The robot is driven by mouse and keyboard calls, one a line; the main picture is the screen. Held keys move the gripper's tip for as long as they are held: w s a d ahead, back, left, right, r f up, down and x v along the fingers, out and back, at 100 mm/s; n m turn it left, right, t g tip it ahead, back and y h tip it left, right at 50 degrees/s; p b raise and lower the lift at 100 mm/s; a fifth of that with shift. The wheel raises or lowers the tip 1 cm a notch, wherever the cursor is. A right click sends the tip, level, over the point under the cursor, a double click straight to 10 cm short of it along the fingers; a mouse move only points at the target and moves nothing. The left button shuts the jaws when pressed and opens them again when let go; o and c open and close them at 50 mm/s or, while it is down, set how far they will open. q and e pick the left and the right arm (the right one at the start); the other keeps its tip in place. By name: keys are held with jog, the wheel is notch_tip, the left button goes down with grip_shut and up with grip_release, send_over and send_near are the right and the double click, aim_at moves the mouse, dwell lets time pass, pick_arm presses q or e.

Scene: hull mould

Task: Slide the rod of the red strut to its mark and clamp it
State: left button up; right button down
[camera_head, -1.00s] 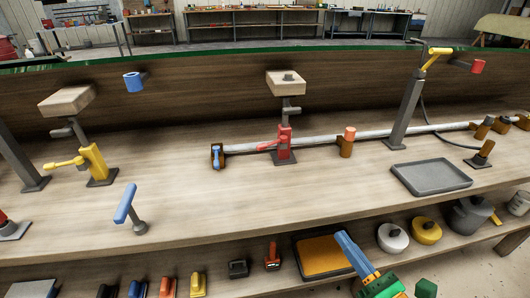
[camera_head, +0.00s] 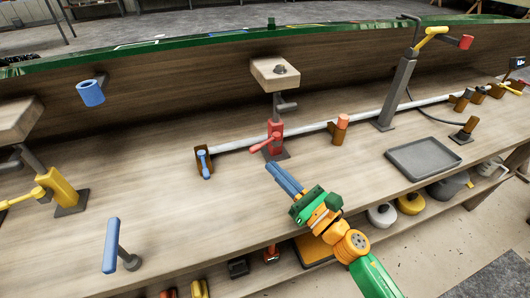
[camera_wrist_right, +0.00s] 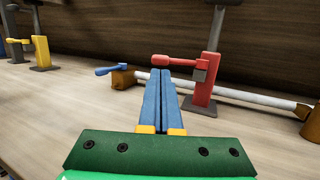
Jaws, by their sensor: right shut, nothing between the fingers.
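The red strut (camera_head: 275,137) stands upright on a dark base plate on the bench, with a red clamp lever on its side. A grey rod (camera_head: 279,108) rises from it and bears a wooden block (camera_head: 275,73). In the right wrist view the red strut (camera_wrist_right: 203,97) is just right of the fingers, its red lever (camera_wrist_right: 180,61) beyond the tips. My right gripper (camera_head: 273,168) has blue fingers shut with nothing between them, below and in front of the strut base, apart from it. It also shows in the right wrist view (camera_wrist_right: 161,72). The mark cannot be made out. My left gripper is not in view.
A white pipe (camera_head: 240,142) runs behind the strut through brown holders, with a blue lever (camera_head: 204,163) at its left end. A yellow strut (camera_head: 60,188) stands left, a blue-handled post (camera_head: 112,245) front left, a grey tray (camera_head: 423,158) right. Bare bench lies between.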

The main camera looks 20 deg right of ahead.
aim_at(256, 152)
jog(key=x, duration=0.4)
jog(key=shift+p, duration=0.3)
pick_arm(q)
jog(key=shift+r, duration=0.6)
pick_arm(e)
jog(key=shift+w+a, duration=0.45)
jog(key=shift+w, duration=0.15)
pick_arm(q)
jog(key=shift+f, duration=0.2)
pick_arm(e)
jog(key=shift+r, duration=0.15)
pick_arm(q)
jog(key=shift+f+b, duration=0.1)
jog(key=shift+b, duration=0.2)
pick_arm(e)
jog(key=shift+d, duration=0.1)
